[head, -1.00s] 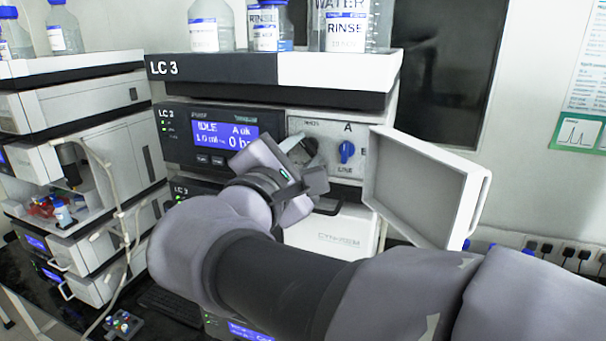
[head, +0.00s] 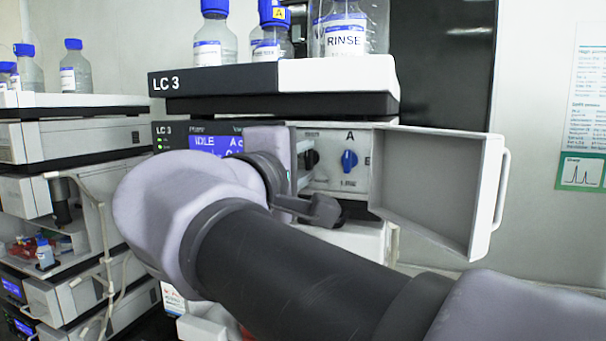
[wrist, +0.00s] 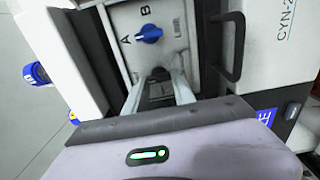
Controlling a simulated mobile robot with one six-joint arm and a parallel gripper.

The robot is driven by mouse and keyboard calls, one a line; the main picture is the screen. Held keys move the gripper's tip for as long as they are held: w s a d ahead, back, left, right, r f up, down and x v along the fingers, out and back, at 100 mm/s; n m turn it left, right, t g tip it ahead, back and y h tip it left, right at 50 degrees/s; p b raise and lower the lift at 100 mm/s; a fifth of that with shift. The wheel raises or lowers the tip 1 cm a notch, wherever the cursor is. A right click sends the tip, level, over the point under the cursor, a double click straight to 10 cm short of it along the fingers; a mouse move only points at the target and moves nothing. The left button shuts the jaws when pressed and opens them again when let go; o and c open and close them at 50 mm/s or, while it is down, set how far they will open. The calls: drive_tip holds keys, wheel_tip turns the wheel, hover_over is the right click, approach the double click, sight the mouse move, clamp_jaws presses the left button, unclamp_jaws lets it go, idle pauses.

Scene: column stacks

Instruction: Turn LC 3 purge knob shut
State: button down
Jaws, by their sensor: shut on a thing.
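The LC 3 purge knob (head: 312,158) is a dark knob on the pale valve panel (head: 330,180) of the LC 3 stack, partly hidden by my gripper. My gripper (head: 307,161) reaches it from the left in the head view, its fingers one on each side and shut on it. In the wrist view my gripper (wrist: 158,82) points at the panel, with the dark knob (wrist: 159,73) between the fingertips. How far the knob is turned cannot be made out.
A blue A/B selector knob (head: 349,160) sits just right of the purge knob, pointing to A. The panel's door (head: 430,190) hangs open on the right. Bottles (head: 213,38) stand on top. My arm covers the lower stack.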

idle(0.4)
drive_tip(key=c, duration=1.3)
unclamp_jaws()
